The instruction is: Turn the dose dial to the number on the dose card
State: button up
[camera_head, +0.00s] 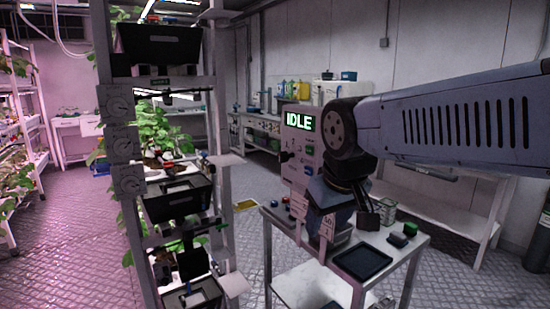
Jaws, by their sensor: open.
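A pale control panel (297,160) with a green "IDLE" display (299,121) stands behind my arm. Small knobs show on its face, but I cannot tell which, if any, is the dose dial. Grey plates with round dials, such as the top one (119,103), are fixed to the left rack post. My gripper (366,211) is open above the small table, in front of the panel's lower right; my arm hides part of the panel.
The small table (414,246) carries a black tray (362,262), a green-and-white can (386,208) and small dark blocks (403,236). A tall rack (219,130) with black bins and plants stands left. Open floor (80,225) lies further left.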

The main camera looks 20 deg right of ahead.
jog(key=n+g, duration=0.1)
jog(key=n, duration=0.1)
jog(key=n+t+h, duration=0.2)
jog(key=n+h, duration=1.5)
jog(key=n, duration=0.3)
send_near(279, 157)
jog(key=x, duration=1)
jog(key=shift+d, duration=0.35)
jog(key=shift+c, duration=0.4)
